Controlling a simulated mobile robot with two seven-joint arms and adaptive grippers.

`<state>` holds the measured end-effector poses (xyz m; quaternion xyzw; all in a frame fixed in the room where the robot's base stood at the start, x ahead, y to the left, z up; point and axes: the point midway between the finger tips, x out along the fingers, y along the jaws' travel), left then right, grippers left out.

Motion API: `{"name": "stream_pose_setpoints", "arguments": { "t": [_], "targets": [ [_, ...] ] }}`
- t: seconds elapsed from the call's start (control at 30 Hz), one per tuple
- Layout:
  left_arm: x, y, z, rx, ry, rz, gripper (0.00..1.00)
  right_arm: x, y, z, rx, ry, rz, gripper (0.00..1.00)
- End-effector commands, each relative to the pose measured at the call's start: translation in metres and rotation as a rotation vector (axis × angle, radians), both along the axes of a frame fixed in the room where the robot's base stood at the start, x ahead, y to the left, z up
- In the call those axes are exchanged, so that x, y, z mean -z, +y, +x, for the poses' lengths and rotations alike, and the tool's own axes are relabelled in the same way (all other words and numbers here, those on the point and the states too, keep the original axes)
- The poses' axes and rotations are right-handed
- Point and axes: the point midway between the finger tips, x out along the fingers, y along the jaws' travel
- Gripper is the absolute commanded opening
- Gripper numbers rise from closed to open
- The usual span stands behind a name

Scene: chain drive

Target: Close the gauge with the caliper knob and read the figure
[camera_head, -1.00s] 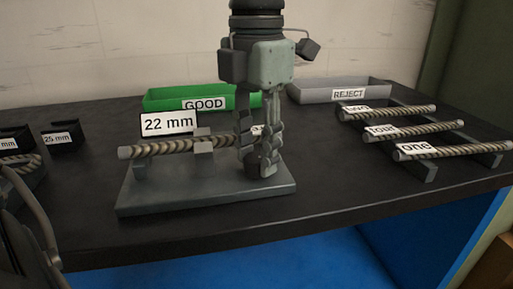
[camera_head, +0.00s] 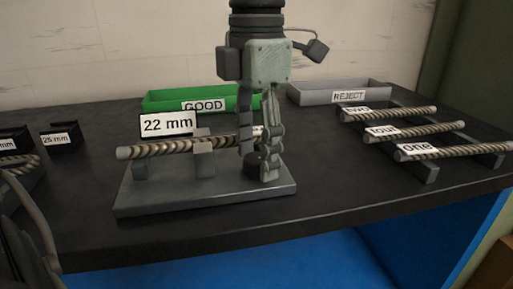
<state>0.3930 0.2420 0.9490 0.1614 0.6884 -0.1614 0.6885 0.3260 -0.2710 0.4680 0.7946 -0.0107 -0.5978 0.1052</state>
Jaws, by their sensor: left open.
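The grey gauge base (camera_head: 150,203) stands on the table and bears a twisted rod (camera_head: 160,149) lying level. A sign (camera_head: 167,123) above the rod reads 22 mm. A grey jaw block (camera_head: 203,160) sits around the rod's middle. The dark round caliper knob (camera_head: 252,170) is at the base's right, partly hidden by my fingers. My left gripper (camera_head: 259,160) hangs down from above, open, its fingers on either side of the knob; I cannot tell if they touch it. A white tag on the rod is mostly hidden behind the gripper.
A green GOOD tray (camera_head: 160,102) and a grey REJECT tray (camera_head: 365,95) stand at the back. Several labelled rods (camera_head: 455,151) lie on a rack at right. Dark holders, one marked 25 mm (camera_head: 58,140), are at left. The table's front edge is clear.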

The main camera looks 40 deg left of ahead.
Motion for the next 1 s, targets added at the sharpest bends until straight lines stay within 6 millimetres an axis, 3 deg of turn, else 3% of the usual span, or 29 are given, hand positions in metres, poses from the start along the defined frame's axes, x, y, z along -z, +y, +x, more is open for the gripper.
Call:
{"name": "stream_pose_setpoints", "arguments": {
  "t": [0.17,0.5,0.7,1.0],
  "targets": [
    [-0.009,0.0,0.001,-0.001,-0.003,0.001,0.54,0.0,0.001,0.0,0.0,0.0,0.002,0.42],
    [-0.078,0.0,0.001,-0.001,-0.005,0.001,0.54,0.0,0.001,0.0,0.001,0.0,0.001,0.42],
    [-0.109,0.0,0.0,0.0,-0.002,0.001,0.54,0.0,0.0,0.0,0.001,0.0,0.001,0.42],
    [-0.121,0.0,0.0,0.001,0.001,0.0,0.54,0.0,0.0,0.0,0.001,0.0,0.001,0.42]
  ]
}}
